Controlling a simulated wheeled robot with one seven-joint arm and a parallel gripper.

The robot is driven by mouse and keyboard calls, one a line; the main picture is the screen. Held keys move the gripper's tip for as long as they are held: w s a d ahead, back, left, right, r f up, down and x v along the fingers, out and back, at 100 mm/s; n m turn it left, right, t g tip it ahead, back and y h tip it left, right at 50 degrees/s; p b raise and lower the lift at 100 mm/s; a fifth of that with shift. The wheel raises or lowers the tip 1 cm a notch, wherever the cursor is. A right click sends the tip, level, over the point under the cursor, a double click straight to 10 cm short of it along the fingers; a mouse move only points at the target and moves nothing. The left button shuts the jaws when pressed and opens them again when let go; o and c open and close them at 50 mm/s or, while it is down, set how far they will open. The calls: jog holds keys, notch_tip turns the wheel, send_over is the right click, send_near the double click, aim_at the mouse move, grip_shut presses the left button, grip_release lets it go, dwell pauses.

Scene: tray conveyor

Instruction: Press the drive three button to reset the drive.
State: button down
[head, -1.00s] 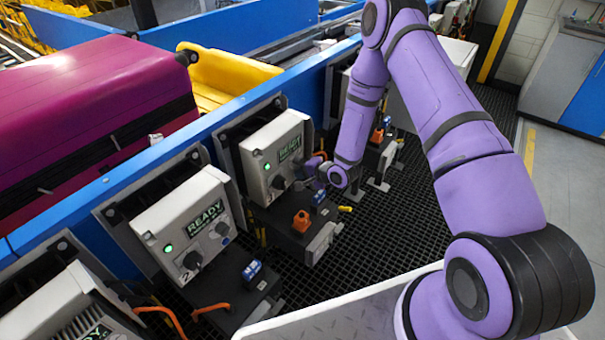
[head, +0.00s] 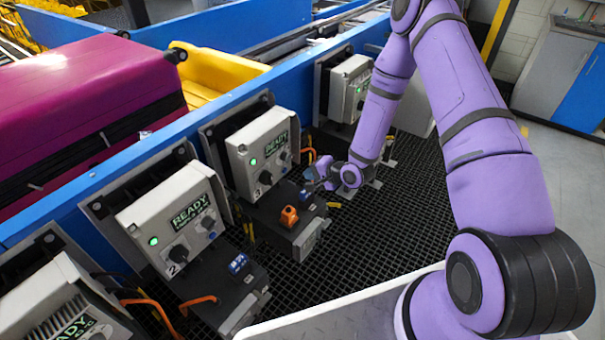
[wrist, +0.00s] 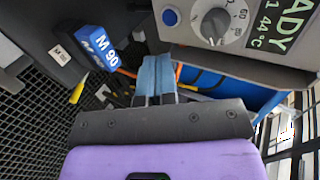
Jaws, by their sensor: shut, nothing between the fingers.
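My gripper (head: 309,174) is just right of and below this box. In the wrist view, my shut, empty fingers (wrist: 156,60) have blue-grey tips. They point up the picture, left of and below the blue button (wrist: 170,17) of a drive box (wrist: 185,42); they appear apart from the button. The box's display reads READY and 44 °C.
Drive two (head: 145,215) stands left, and another drive (head: 350,85) stands behind; both are on the blue conveyor side. An orange connector (head: 289,217) sits below drive three. Black grating (head: 400,235) is clear at right.

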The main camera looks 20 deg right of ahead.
jog(key=shift+v, duration=2.1)
jog(key=s+d+r+n+g+h, duration=0.1)
jog(key=d+r+n+h, duration=0.1)
jog(key=r, duration=0.8)
jog(key=s+d+r+n+h, duration=0.1)
jog(key=d+r+n+h, duration=0.15)
jog(key=r, duration=0.65)
jog(key=s+d+r+n+g+h, duration=0.1)
jog(key=s+d+r+n+h, duration=0.15)
jog(key=r, duration=0.75)
jog(key=s+r+n+g+h, duration=0.1)
jog(key=s+r, duration=1)
jog(key=s+a+r+n, duration=0.1)
jog(key=s+r, duration=0.1)
jog(key=s, duration=0.6)
jog(key=s+a+r+n+g+y, duration=0.1)
jog(key=s+a+r, duration=0.1)
jog(key=s, duration=0.6)
jog(key=shift+a+r+n+g, duration=0.15)
jog(key=shift+r+n+g, duration=0.2)
jog(key=shift+r, duration=0.45)
